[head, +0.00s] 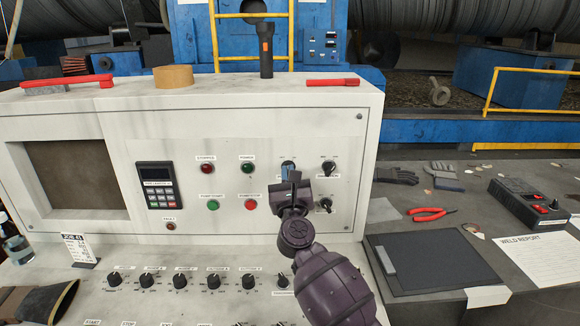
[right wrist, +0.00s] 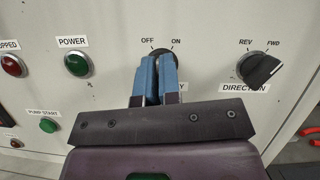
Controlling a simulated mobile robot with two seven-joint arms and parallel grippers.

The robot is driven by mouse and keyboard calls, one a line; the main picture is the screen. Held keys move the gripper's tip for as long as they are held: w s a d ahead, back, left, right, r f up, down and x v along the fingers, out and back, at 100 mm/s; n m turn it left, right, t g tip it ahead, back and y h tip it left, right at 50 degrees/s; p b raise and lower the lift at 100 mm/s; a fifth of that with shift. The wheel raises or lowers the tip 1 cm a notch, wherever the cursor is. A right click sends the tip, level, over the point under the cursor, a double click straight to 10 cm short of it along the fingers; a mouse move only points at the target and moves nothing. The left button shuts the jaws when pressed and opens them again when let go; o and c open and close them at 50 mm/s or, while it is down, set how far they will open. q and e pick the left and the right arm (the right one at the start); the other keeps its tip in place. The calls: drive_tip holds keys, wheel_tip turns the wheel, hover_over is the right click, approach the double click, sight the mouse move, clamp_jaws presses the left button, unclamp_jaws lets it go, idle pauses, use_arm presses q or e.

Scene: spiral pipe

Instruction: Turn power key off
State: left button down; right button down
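The power key switch (right wrist: 173,52) is on the white panel under the OFF and ON marks, and only part of its dark round base shows in the right wrist view. My right gripper (right wrist: 158,68) is at the switch, its two blue fingers close together with a narrow gap between them. They reach the switch and appear closed around the key, which they hide, so its angle cannot be read. In the head view my right gripper (head: 288,171) covers the switch. The green POWER lamp (right wrist: 77,64) is left of it. My left gripper is not in view.
The DIRECTION knob (right wrist: 262,69) is close on the right of the key. A green pump start button (right wrist: 48,125) is at lower left. A keypad (head: 159,185) and a lower row of knobs (head: 180,280) share the console. A flashlight (head: 266,50) stands on top.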

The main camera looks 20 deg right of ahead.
drive_tip(key=n+p, duration=0.1)
drive_tip(key=n+y+p, duration=0.1)
drive_tip(key=n, duration=0.1)
drive_tip(key=shift+r+n+y, duration=0.25)
drive_tip(key=shift+n+y, duration=0.05)
drive_tip(key=shift+f+n+y+p, duration=0.1)
drive_tip(key=shift+n+y+p, duration=0.3)
drive_tip(key=shift+n+p, duration=0.7)
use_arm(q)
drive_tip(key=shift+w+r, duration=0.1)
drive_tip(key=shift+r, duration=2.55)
use_arm(e)
drive_tip(key=shift+f+n+y, duration=0.1)
drive_tip(key=shift+n+y, duration=0.2)
drive_tip(key=c, duration=1.3)
unclamp_jaws()
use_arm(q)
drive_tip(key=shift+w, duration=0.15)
use_arm(e)
drive_tip(key=shift+f, duration=0.1)
